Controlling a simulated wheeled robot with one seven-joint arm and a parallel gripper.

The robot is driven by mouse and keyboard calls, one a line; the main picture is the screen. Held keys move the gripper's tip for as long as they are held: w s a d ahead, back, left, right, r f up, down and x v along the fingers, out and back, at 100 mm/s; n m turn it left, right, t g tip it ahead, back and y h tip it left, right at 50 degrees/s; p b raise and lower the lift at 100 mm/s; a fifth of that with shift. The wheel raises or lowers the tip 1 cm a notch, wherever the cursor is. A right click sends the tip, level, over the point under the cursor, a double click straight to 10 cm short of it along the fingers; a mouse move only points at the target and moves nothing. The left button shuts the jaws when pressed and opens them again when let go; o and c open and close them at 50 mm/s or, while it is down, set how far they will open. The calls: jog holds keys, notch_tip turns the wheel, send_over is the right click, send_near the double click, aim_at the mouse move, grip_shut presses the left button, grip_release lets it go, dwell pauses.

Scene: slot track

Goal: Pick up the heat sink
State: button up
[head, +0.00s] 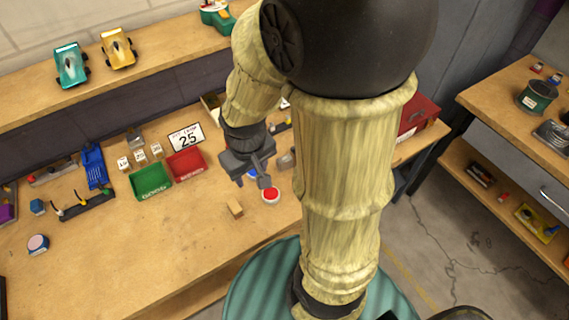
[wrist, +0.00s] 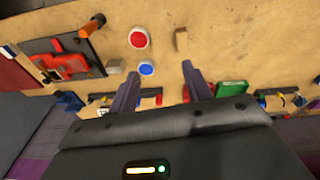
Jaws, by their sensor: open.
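My gripper (head: 250,176) is open above the workbench, near the red disc (head: 271,194). In the wrist view its two fingers (wrist: 160,72) are apart with nothing held between them. I cannot pick out the heat sink for sure. A small grey block (head: 286,160) on the bench, right of my gripper, shows no clear fins; a grey block (wrist: 115,66) also shows in the wrist view, left of the fingers. A grey metal piece (head: 552,134) on the right bench is too small to tell. My arm hides part of the bench.
A wooden block (head: 235,209), a blue disc (wrist: 147,68), a green tray (head: 151,181) and a red tray (head: 186,164) are near my gripper. A red toolbox (head: 418,113) stands behind my arm. The bench's front left is mostly clear.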

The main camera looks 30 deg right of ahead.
notch_tip(320, 180, down, 5)
jog(key=w+n+g+h+b, duration=0.1)
jog(key=n+g+h+b, duration=0.1)
jog(key=n, duration=0.2)
jog(key=n+h+b, duration=0.6)
jog(key=n+h, duration=0.4)
jog(key=n, duration=0.1)
send_near(281, 160)
jog(key=a, duration=0.4)
jog(key=shift+s+r, duration=0.15)
jog(key=shift+s, duration=0.15)
jog(key=shift+w+a+r+n+h, duration=0.15)
jog(key=shift+w+n+h, duration=0.3)
jog(key=shift+n+h, duration=0.15)
jog(key=x, duration=1.2)
jog(key=shift+d+p, duration=0.2)
jog(key=shift+p, duration=0.1)
